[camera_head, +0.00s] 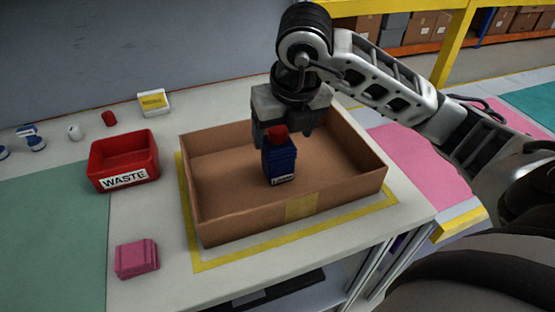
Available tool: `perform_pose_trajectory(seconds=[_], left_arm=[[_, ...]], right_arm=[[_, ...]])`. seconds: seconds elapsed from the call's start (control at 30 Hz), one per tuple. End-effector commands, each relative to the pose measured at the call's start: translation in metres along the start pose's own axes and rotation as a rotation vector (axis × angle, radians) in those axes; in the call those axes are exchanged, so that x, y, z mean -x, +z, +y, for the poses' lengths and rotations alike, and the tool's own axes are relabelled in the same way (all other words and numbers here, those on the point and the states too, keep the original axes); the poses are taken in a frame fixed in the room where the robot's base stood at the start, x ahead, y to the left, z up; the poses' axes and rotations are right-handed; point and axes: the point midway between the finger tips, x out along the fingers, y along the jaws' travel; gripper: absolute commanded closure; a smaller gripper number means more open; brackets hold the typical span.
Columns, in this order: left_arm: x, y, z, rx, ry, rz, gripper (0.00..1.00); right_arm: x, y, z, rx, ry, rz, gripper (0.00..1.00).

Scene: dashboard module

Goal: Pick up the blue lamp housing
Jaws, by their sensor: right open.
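The blue lamp housing (281,164) is a small upright dark blue block with a white label low on its front and a red top (278,132). It is inside the open cardboard box (225,216). My right gripper (290,135) is open, pointing down over the box, with its fingers at the height of the red top. The fingers are beside or behind the top; I cannot tell whether they touch it. My left gripper is not in view.
A red WASTE bin (124,158) stands left of the box. A pink block (137,259) lies at the front left. A yellow-labelled holder (154,102) and several small blue, white and red parts are at the back left. Yellow tape (215,265) frames the box.

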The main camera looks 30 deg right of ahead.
Motion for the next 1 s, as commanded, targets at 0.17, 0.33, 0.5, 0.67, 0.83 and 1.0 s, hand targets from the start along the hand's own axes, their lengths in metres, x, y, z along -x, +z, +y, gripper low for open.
perform_pose_trajectory(seconds=[0.17,0.33,0.5,0.67,0.83,1.0], left_arm=[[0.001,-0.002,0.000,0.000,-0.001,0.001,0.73],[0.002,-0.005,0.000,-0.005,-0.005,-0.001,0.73],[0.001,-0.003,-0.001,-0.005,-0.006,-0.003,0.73],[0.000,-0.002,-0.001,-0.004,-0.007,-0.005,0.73],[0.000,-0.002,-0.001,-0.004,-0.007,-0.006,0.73],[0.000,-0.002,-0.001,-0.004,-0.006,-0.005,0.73]], right_arm=[[-0.010,0.001,0.001,0.000,0.000,0.001,0.25],[-0.035,0.004,0.005,-0.001,-0.001,0.005,0.25],[-0.055,0.004,0.006,0.001,0.000,0.001,0.25],[-0.058,0.004,0.006,0.001,0.000,-0.001,0.25],[-0.058,0.004,0.006,0.001,0.001,-0.001,0.42],[-0.057,0.004,0.006,0.001,0.001,-0.001,0.77]])
